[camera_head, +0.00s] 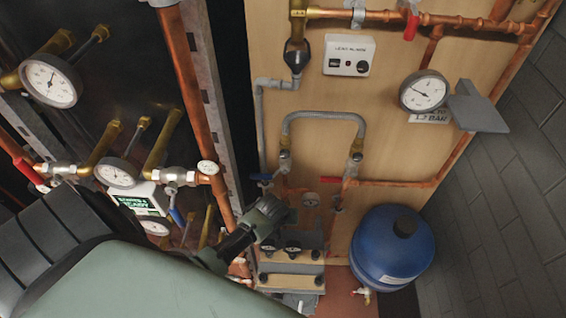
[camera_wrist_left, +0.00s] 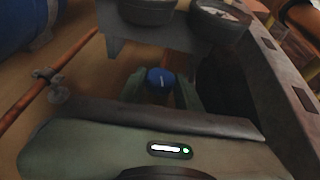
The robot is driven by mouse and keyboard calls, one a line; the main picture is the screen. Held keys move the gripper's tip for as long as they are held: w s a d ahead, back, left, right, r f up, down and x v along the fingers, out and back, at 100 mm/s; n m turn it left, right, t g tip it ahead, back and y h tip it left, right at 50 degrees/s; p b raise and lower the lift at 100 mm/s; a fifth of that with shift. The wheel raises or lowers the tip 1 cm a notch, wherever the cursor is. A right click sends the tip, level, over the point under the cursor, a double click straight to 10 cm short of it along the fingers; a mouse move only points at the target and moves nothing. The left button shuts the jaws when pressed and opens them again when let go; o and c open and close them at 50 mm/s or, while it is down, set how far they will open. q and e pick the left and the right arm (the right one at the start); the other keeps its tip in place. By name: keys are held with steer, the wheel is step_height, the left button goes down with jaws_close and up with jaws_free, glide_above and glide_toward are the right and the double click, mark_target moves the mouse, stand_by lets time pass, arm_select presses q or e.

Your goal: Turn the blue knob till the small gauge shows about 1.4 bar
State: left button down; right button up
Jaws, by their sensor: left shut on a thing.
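The blue knob (camera_wrist_left: 160,80) with a white mark on its face sits between the two fingers of my left gripper (camera_wrist_left: 161,88) in the left wrist view. The fingers are shut on it. In the head view my left arm comes in from the lower left, and its gripper (camera_head: 268,215) reaches toward the lower part of the wooden board; the knob is hidden there. My right gripper is not in view.
A larger gauge (camera_head: 424,91) hangs on the board beside a grey bracket (camera_head: 478,107). A blue tank (camera_head: 392,248) stands at the lower right. Copper pipes and several gauges crowd the left. A grey looped hose (camera_head: 323,116) hangs above the gripper.

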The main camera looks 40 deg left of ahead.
arm_select(q)
steer(key=shift+w+d+r+g+y+p, duration=0.1)
steer(key=shift+d+g+y+p, duration=0.05)
steer(key=shift+g+y+p, duration=0.2)
steer(key=y, duration=0.1)
steer(key=g+y, duration=0.1)
steer(key=m+y, duration=0.1)
steer(key=shift+w+d+f+g, duration=0.15)
steer(key=shift+d+f+g, duration=0.1)
steer(key=shift+w+d+f+g+y+b, duration=0.15)
steer(key=shift+g+y+b, duration=0.25)
steer(key=shift+y+b, duration=0.4)
steer(key=g+y+b, duration=0.1)
steer(key=y+b, duration=0.1)
steer(key=b, duration=0.2)
steer(key=m+g+y+b, duration=0.1)
steer(key=y+b, duration=0.1)
steer(key=b, duration=0.1)
steer(key=shift+d+f+m+y+b, duration=0.15)
steer(key=shift+f+m+y+b, duration=0.15)
steer(key=shift+f+y+b, duration=0.1)
steer(key=shift+r+g+y+b, duration=0.2)
steer(key=shift+g+y+b, duration=0.3)
steer(key=shift+b, duration=0.5)
